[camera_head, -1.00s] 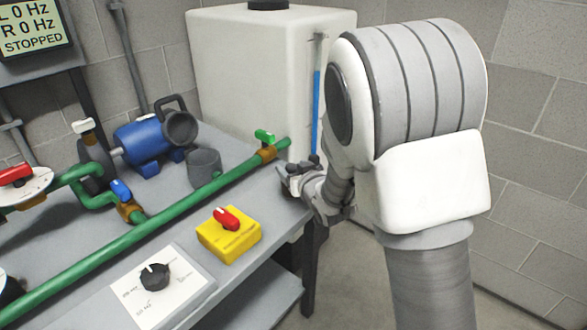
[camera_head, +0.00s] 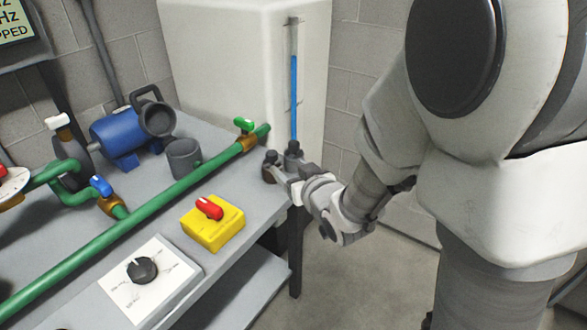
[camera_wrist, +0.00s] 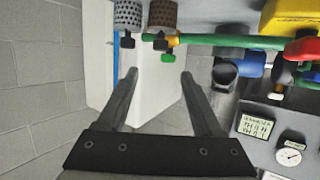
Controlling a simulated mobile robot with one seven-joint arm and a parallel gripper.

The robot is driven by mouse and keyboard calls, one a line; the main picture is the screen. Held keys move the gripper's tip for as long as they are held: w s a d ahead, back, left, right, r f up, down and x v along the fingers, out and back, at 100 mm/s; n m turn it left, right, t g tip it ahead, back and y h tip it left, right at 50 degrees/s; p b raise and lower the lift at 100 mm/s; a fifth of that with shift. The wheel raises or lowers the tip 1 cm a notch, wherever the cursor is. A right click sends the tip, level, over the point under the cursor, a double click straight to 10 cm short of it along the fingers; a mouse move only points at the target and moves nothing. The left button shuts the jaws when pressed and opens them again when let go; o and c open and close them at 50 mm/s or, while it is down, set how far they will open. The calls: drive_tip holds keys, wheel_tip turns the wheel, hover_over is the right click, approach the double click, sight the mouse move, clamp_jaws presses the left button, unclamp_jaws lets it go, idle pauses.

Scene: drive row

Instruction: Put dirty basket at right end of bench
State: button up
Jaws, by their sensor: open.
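The dirty basket looks to be the brown mesh cylinder (camera_wrist: 163,14) with a dark knob, at the top of the wrist view. In the head view the brown basket (camera_head: 268,174) stands at the right end of the bench (camera_head: 235,180), partly hidden by my gripper. A grey mesh basket (camera_wrist: 128,14) is beside it, close to the tank. My gripper (camera_wrist: 158,74) is open, with nothing between its fingertips in the wrist view. In the head view my gripper (camera_head: 287,179) is at the bench's right end, very near the baskets; contact cannot be told.
A white tank (camera_head: 225,70) with a blue level gauge stands behind the bench end. A green pipe (camera_head: 150,208), grey cup (camera_head: 184,158), blue pump (camera_head: 118,137) and yellow switch box (camera_head: 212,232) occupy the bench. The floor (camera_head: 345,285) right of the bench is clear.

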drive_tip(key=s+d+r+m+g+h, duration=0.3)
drive_tip(key=s+d+r+g+h, duration=0.15)
drive_tip(key=s+d, duration=0.45)
drive_tip(key=s+d+r+g, duration=0.1)
drive_tip(key=s, duration=0.6)
drive_tip(key=s+d+r+m+g, duration=0.1)
drive_tip(key=s+r+g, duration=0.1)
drive_tip(key=s, duration=0.5)
drive_tip(key=shift+s+d+r+h, duration=0.25)
drive_tip(key=shift+s+d+h, duration=0.1)
drive_tip(key=shift+d, duration=0.05)
drive_tip(key=shift+g, duration=0.25)
wheel_tip(320, 180, up, 24)
drive_tip(key=p, duration=2.3)
drive_tip(key=shift+f+p, duration=0.15)
drive_tip(key=shift+p, duration=0.2)
